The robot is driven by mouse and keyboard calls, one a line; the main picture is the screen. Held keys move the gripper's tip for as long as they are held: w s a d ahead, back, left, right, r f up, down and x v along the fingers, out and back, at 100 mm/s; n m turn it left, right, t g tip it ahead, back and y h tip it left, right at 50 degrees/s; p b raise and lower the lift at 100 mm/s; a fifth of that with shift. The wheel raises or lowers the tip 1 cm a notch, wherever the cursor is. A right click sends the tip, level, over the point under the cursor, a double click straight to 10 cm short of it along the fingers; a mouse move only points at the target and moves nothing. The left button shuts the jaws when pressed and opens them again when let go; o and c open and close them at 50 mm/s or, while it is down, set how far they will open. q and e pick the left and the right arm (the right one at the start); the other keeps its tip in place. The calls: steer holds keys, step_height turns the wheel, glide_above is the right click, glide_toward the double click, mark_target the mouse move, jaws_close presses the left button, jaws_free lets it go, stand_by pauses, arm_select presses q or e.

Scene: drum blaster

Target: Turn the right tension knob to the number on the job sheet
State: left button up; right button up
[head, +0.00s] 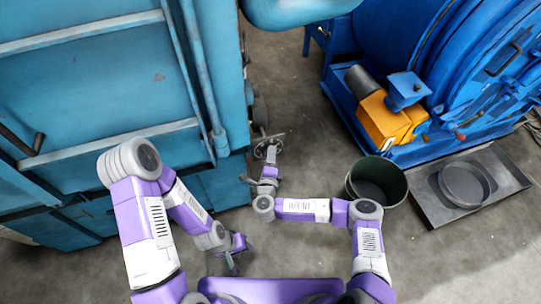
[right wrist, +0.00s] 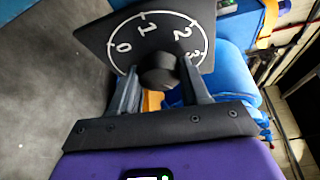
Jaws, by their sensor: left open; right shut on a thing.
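A dark dial plate (right wrist: 185,30) with a white arc and the numbers 0, 1, 2 and 3 fills the top middle of the right wrist view. A round black knob (right wrist: 160,70) stands in front of its centre. My right gripper (head: 271,154) is at the right side of the teal machine in the head view. In the right wrist view its two fingers are on either side of the knob, shut on it. No pointer mark on the knob is clear to me. My left gripper (head: 233,265) is open and empty, low over the floor. I see no job sheet.
The large teal machine (head: 90,80) fills the left. A blue drum machine (head: 480,70) with a yellow-orange motor unit (head: 385,120) stands at the right. A dark green bin (head: 352,180) and a grey floor tray (head: 505,165) are below it. Bare floor lies between.

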stand_by(0.3)
steer(key=o, duration=1.1)
steer(key=shift+c, duration=0.2)
steer(key=shift+s, duration=0.1)
steer(key=s+p, duration=0.2)
steer(key=s, duration=0.5)
steer(key=shift+s+a+r, duration=0.2)
steer(key=shift+a+r, duration=0.05)
